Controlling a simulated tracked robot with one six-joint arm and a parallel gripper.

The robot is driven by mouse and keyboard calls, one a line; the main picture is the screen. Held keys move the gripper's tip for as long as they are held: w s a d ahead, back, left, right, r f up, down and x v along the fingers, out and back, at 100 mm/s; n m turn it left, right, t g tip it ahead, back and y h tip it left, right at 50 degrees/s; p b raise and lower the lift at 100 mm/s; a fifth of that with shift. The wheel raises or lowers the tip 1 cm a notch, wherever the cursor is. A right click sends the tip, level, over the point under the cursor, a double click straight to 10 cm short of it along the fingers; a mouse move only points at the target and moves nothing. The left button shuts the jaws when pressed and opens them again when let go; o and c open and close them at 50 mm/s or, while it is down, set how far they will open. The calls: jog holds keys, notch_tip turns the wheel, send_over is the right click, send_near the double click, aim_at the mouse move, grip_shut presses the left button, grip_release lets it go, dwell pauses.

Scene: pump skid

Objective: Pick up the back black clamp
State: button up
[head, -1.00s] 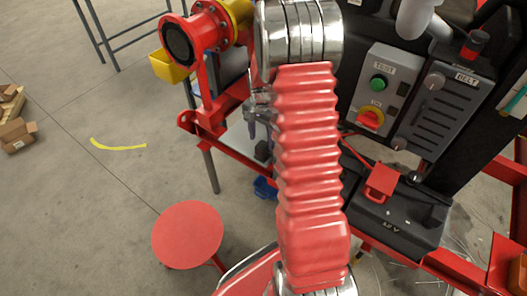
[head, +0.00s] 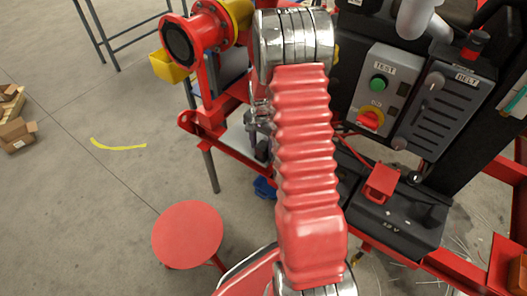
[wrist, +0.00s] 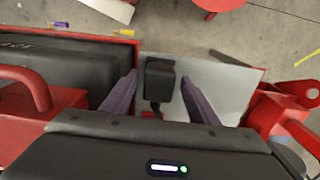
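A black clamp (wrist: 160,80), a blocky dark head with a narrower stem, is on the pale tray (wrist: 215,80) in the wrist view. My gripper (wrist: 157,84) is open, with one purple-grey finger on each side of the clamp and a gap visible on both sides. I cannot tell how far the fingers are above the tray. In the head view, a dark block that seems to be the clamp (head: 262,150) shows beside my red arm, which hides most of my gripper. No second black clamp can be made out.
A black battery box (wrist: 60,70) with a red handle lies left of the tray in the wrist view. A red frame (wrist: 290,115) is at right. The head view shows a control box (head: 385,85), a red flanged pipe (head: 200,40) and a red stool (head: 188,234).

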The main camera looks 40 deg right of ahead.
aim_at(262, 145)
jog(key=c, duration=1.1)
jog(key=shift+r, duration=0.15)
notch_tip(262, 145, up, 10)
jog(key=shift+f, duration=0.1)
dwell(0.5)
